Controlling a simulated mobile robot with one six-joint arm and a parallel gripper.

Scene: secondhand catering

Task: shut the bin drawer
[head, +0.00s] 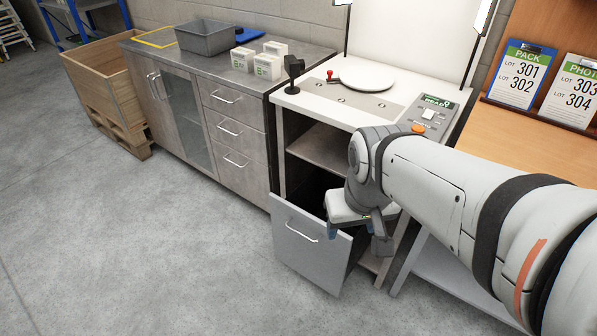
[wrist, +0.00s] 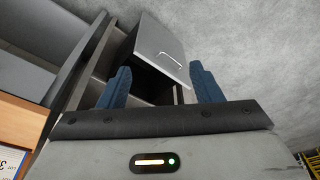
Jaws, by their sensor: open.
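The bin drawer (head: 310,250) is pulled out from the lower part of the white-topped photo bench. It has a plain grey front with a bar handle (head: 302,232). Its dark inside shows behind the front. In the wrist view the drawer front (wrist: 153,38) stands beyond my fingers, with its handle (wrist: 172,61) on the far side. My gripper (wrist: 160,68) is open and empty, with blue fingers apart. In the head view my gripper (head: 357,236) hangs over the drawer's right rear part, beside the bench opening. Whether it touches the drawer I cannot tell.
The bench (head: 330,112) carries a round white turntable (head: 366,77) and a control panel. A steel cabinet (head: 235,125) with closed drawers adjoins it on the left. A wooden table (head: 510,140) with lot signs stands right. The concrete floor (head: 130,240) before the drawer is clear.

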